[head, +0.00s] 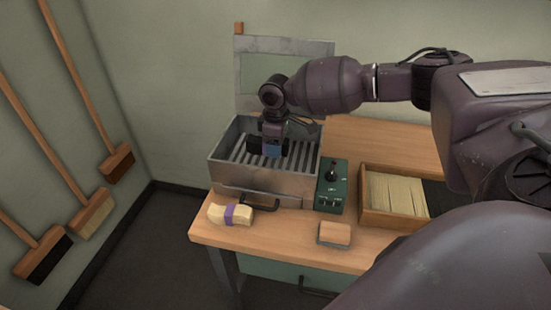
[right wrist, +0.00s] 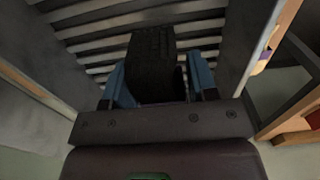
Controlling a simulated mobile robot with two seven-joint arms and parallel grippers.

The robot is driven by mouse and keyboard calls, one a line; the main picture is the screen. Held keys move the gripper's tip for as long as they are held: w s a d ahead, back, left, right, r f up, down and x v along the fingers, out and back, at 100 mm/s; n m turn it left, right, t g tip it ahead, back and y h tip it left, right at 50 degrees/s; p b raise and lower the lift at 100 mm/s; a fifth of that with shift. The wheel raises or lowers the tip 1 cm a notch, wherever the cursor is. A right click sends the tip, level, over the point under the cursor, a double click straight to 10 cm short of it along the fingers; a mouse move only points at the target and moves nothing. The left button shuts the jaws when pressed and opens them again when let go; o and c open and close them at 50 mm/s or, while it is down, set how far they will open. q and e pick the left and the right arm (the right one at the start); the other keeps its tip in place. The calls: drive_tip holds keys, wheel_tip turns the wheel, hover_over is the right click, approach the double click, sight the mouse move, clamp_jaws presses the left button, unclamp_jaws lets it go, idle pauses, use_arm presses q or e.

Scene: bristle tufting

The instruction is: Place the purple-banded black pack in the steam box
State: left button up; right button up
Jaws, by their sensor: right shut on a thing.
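The steam box (head: 235,185) is an open grey metal box with a slatted rack in its floor. My right gripper (head: 272,148) reaches down into it from above and is shut on the black pack (head: 254,145). In the right wrist view the pack (right wrist: 152,65) is a dark block between the blue fingers (right wrist: 158,85), above the slats. A little purple shows by the fingers in the head view, but the band is mostly hidden. I cannot tell whether the pack touches the rack. My left gripper is not in view.
The box's lid (head: 244,65) stands raised behind it. A cream bundle with a purple band (head: 230,214) lies at the table's front left. A green control box (head: 331,187), a wooden tray of pale bristles (head: 396,219) and a small wood-topped block (head: 334,234) are to the right.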

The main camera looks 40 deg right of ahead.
sight(276, 165)
drive_tip(key=shift+f, duration=0.45)
wheel_tip(276, 165, down, 4)
drive_tip(key=shift+b, duration=0.35)
drive_tip(key=shift+f, duration=0.15)
drive_tip(key=o, duration=0.9)
drive_tip(key=shift+o, duration=0.2)
